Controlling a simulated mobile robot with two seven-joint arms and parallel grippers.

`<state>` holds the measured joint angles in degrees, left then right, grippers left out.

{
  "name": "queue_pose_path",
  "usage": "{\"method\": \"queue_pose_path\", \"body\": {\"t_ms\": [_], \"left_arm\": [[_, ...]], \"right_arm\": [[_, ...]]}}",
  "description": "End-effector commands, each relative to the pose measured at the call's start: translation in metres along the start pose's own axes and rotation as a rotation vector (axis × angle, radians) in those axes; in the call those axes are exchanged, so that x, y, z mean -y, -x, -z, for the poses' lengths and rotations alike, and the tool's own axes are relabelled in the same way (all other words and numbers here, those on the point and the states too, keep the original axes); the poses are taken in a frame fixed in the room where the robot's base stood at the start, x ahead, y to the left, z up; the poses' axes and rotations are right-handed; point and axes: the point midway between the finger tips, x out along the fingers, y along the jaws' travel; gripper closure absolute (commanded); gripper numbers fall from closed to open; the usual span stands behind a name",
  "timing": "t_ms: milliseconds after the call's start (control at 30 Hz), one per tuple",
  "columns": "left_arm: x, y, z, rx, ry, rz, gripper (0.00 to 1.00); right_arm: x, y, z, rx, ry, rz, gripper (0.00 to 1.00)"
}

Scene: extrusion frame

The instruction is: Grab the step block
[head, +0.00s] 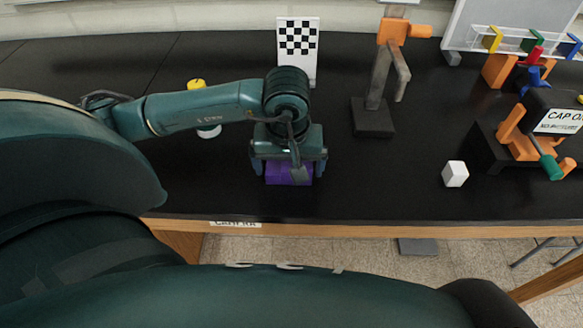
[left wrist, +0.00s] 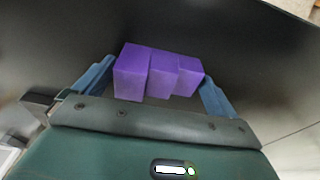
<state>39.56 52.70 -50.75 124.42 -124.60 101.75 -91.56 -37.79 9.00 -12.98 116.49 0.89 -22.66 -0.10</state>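The purple step block (head: 290,173) lies on the black table near its front edge, below my left gripper (head: 289,168). In the left wrist view the block (left wrist: 160,72) shows several stepped faces and sits between the two blue fingers of the left gripper (left wrist: 158,85). The fingers are spread wide, one on each side, with a small gap at the left and at the right. The gripper body hides part of the block in the head view. My right gripper is in neither view.
A white cube (head: 455,174) and an orange stand with a black box (head: 555,113) are at the right. A checkered board (head: 299,48) and a metal stand (head: 374,115) stand behind. A yellow-topped item (head: 197,84) is partly behind my left arm. The table's front edge is close.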

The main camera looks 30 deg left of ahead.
Motion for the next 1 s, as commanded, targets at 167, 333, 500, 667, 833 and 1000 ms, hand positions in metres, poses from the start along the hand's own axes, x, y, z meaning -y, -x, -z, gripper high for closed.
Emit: {"method": "queue_pose_path", "body": {"t_ms": [167,333,500,667,833,1000], "left_arm": [[0.000,0.000,0.000,0.000,0.000,-0.001,0.19],[0.000,0.001,0.000,0.000,0.000,-0.001,0.33],[0.000,0.001,0.000,-0.001,0.000,-0.001,0.43],[0.000,0.001,0.000,-0.001,0.000,-0.001,0.44],[-0.001,0.014,0.003,-0.004,0.001,-0.004,0.44],[-0.001,0.048,0.009,-0.007,0.001,-0.006,0.44]], "right_arm": [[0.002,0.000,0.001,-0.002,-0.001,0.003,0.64],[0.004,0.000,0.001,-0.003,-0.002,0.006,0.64],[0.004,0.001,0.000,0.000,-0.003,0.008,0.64],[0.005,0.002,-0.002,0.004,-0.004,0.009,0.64],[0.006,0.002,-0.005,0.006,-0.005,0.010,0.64],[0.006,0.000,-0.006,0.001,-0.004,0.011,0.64]]}}
